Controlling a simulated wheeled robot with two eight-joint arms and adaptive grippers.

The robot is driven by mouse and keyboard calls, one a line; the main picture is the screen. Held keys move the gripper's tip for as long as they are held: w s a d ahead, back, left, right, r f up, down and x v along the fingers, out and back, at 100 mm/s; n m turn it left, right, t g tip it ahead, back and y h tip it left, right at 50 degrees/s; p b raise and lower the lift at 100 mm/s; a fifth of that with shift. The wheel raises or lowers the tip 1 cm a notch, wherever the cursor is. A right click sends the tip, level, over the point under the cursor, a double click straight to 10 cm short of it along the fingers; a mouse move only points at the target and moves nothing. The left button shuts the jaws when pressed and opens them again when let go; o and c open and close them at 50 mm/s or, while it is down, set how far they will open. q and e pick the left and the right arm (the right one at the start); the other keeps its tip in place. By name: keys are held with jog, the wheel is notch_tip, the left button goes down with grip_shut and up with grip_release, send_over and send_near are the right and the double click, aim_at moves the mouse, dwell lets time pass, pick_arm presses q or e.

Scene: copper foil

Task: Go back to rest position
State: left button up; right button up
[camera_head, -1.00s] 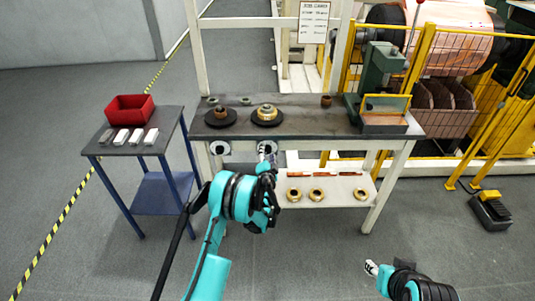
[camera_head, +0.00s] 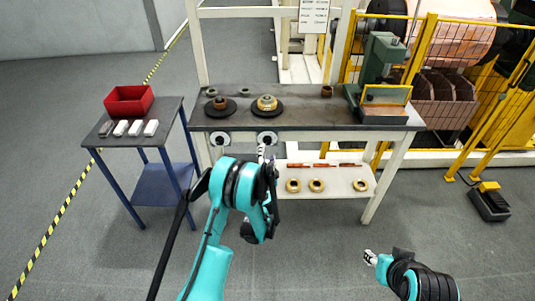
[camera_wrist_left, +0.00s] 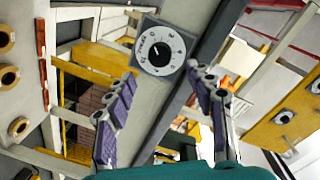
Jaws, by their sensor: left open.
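My left gripper (camera_head: 262,153) is in front of the workbench, just below the right-hand white dial (camera_head: 267,138) on its front edge. In the left wrist view its two purple-padded fingers are spread apart and empty (camera_wrist_left: 161,72). A white dial with a black knob (camera_wrist_left: 160,51) shows beyond them, apart from the fingertips. My right gripper (camera_head: 370,257) is low at the right, over bare floor and away from the bench. It is too small to tell whether its fingers are open.
The workbench (camera_head: 300,105) carries rings on black discs and a green machine (camera_head: 380,70). Brass rings (camera_head: 316,186) lie on its lower shelf. A blue-legged side table (camera_head: 165,135) with a red bin (camera_head: 129,101) stands left. Yellow fencing (camera_head: 420,60) is right. The front floor is clear.

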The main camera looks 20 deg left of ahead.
pick_arm(q)
jog(key=s+a+r+n+g, duration=0.2)
jog(key=s+r+n, duration=0.1)
jog(key=s+r, duration=0.4)
jog(key=s+a+r+n+g, duration=0.25)
jog(key=s+r, duration=0.25)
jog(key=r, duration=0.5)
jog(key=s+d+n+g+h, duration=0.1)
jog(key=s+d, duration=0.2)
jog(key=s, duration=0.6)
jog(key=s+d+f+g+h, duration=0.1)
jog(key=s+d+g+h, duration=0.1)
jog(key=s, duration=0.8)
jog(key=s+d+f+n+g+h, duration=0.1)
jog(key=s+d+g, duration=0.1)
jog(key=s, duration=0.8)
jog(key=shift+d+f+n, duration=0.2)
jog(key=shift+d+n, duration=0.15)
jog(key=shift+d, duration=0.55)
